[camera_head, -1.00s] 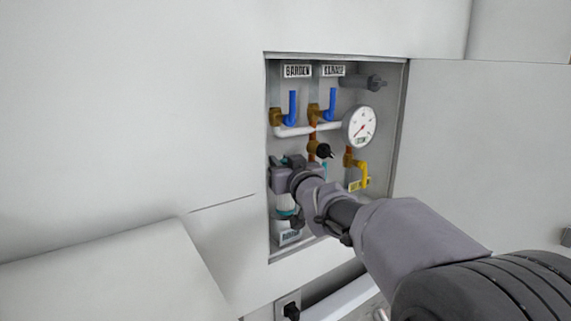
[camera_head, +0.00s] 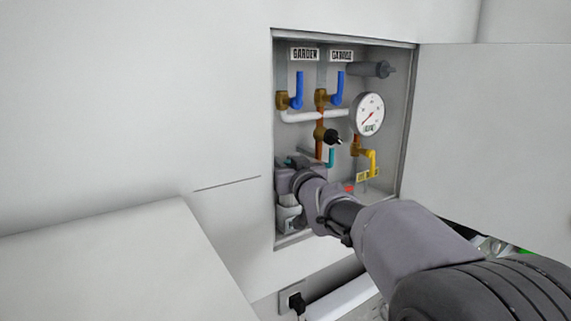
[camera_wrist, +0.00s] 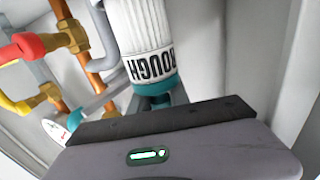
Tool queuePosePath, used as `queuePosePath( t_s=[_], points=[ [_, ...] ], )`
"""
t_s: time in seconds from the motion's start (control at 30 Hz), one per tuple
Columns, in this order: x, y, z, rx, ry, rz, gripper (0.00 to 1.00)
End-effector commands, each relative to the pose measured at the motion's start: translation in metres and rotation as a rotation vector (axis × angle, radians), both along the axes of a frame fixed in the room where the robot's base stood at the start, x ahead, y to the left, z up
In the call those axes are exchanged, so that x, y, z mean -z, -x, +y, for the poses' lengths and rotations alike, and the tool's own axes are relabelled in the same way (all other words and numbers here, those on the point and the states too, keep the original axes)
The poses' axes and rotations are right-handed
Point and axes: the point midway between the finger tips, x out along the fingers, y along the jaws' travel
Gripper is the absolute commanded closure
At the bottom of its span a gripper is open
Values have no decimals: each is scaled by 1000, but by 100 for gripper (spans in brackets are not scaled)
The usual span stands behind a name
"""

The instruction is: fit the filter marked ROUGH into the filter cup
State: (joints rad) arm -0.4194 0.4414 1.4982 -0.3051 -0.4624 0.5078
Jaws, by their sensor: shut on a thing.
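The filter marked ROUGH (camera_wrist: 147,35) is a white ribbed cylinder with a teal end, upside down in the wrist view. My gripper (camera_wrist: 165,102) is at its teal end and shut on it; the fingertips are mostly hidden behind my gripper's body. In the head view, my gripper (camera_head: 288,177) is at the lower left of the open wall cabinet. The white filter (camera_head: 287,216) shows just below it, partly covered by my wrist. I cannot make out the filter cup in either view.
The cabinet holds blue-handled valves (camera_head: 299,88), a round gauge (camera_head: 369,113), a yellow lever (camera_head: 373,161), a black knob (camera_head: 332,137) and a dark grey cylinder (camera_head: 370,69). The cabinet's left wall is close to my gripper. A plugged socket (camera_head: 292,298) is below.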

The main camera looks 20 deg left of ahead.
Motion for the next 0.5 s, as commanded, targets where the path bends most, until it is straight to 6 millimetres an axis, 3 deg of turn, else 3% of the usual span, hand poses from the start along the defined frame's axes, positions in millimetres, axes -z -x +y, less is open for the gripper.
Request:
queuePosePath(
  t_s=[0.5],
  points=[
    [24,0,0,0,-1,-1,100]
  ],
)
